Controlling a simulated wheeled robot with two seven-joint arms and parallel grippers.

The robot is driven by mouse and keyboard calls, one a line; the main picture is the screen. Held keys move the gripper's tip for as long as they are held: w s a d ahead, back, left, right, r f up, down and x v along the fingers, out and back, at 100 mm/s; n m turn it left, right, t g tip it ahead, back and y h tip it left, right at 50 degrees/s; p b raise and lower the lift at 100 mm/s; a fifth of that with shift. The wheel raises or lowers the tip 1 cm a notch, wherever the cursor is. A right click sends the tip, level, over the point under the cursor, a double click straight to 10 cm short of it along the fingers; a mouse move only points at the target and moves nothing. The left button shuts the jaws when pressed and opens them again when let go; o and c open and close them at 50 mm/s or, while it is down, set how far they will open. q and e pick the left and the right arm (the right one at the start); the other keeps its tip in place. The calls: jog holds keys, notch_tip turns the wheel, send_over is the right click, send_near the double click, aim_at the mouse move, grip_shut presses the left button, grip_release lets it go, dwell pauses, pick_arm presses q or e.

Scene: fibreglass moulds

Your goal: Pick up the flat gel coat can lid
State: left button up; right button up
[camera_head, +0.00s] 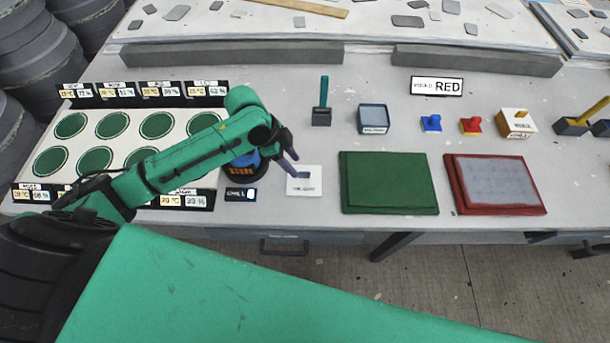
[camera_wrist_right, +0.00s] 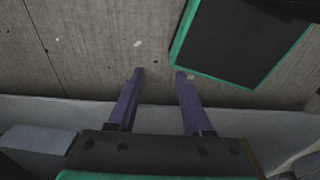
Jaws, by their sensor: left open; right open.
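My left gripper (camera_head: 290,158) reaches in from the left on its green arm. Its purple fingers are open and hang above the table, near the left edge of a white square pad (camera_head: 304,188). A small dark blue flat piece lies on the pad; I cannot tell if it is the lid. A blue and dark round can-like object (camera_head: 243,167) is partly hidden behind the left wrist, with a small dark label in front. No gel coat can lid can be told for sure. My right gripper (camera_wrist_right: 159,74) is open and empty over the floor.
A green board (camera_head: 388,182) and a red-framed board (camera_head: 495,185) lie right of the pad. Behind them stand a grey-blue box (camera_head: 373,118), a dark green-handled tool (camera_head: 321,105) and small blue and red pieces. A tray with green discs (camera_head: 112,125) lies left.

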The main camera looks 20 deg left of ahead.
aim_at(303, 173)
pick_arm(q)
jog(key=x, duration=0.2)
jog(key=p+x, duration=0.1)
jog(key=x, duration=0.1)
jog(key=w+x, duration=0.1)
jog(key=x, duration=0.2)
jog(key=shift+a+p, duration=0.25)
jog(key=shift+p, duration=0.1)
jog(key=shift+d+f, duration=0.1)
jog(key=shift+f, duration=0.2)
jog(key=shift+c, duration=0.3)
pick_arm(e)
jog(key=shift+w+a+r, duration=0.2)
jog(key=shift+w+r, duration=0.55)
jog(key=shift+r, duration=0.25)
pick_arm(q)
grip_shut()
pick_arm(e)
jog(key=shift+a, duration=0.15)
pick_arm(q)
jog(key=shift+r, duration=0.15)
pick_arm(e)
jog(key=shift+s, duration=0.1)
